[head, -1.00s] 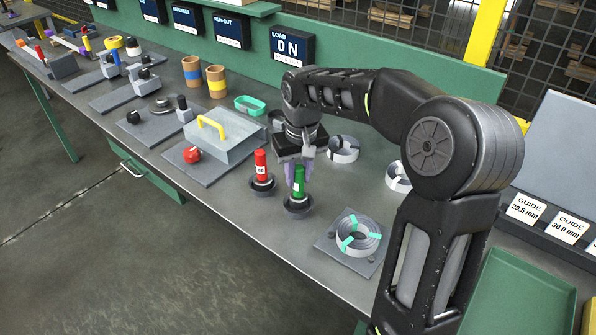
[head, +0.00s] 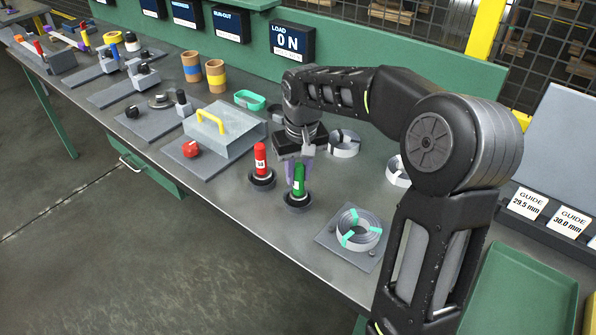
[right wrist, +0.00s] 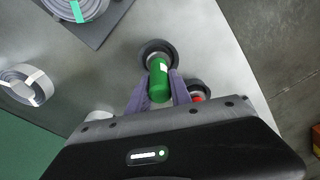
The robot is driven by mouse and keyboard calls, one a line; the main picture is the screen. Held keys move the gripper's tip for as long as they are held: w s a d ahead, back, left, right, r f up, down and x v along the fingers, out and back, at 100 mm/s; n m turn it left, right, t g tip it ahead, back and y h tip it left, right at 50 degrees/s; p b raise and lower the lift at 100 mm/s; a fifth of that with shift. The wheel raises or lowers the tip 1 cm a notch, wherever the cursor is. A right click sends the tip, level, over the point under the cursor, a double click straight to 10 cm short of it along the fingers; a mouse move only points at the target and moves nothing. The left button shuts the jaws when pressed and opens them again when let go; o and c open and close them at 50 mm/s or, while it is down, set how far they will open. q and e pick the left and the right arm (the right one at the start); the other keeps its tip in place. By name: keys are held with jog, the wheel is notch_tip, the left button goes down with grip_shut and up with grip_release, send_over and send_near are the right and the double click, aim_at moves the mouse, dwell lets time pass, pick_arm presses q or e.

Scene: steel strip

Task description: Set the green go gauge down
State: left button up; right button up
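The green go gauge (head: 299,181) stands upright in a dark round cup (head: 297,203) on the bench. In the right wrist view, the green gauge (right wrist: 159,82) lies between the two purple fingers of my right gripper (right wrist: 160,80). The fingers look slightly apart from its sides, so my right gripper (head: 300,178) appears open around the gauge's upper part. A red gauge (head: 260,160) stands in a similar cup just to the left; it is partly hidden by the gripper in the right wrist view. My left gripper is not in view.
A plate with a taped strip coil (head: 358,230) lies to the right, and more coils (head: 344,143) lie behind. A grey box with a yellow handle (head: 226,134) and a red knob (head: 190,149) stand left. A green tray (head: 520,290) is at lower right. The bench front is clear.

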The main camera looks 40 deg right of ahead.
jog(key=o, duration=0.5)
jog(key=shift+o, duration=0.2)
jog(key=r, duration=0.5)
jog(key=s+r, duration=0.1)
jog(key=r, duration=0.2)
jog(key=shift+a+b, duration=0.1)
jog(key=shift+b, duration=0.2)
jog(key=shift+f, duration=0.1)
dwell(0.3)
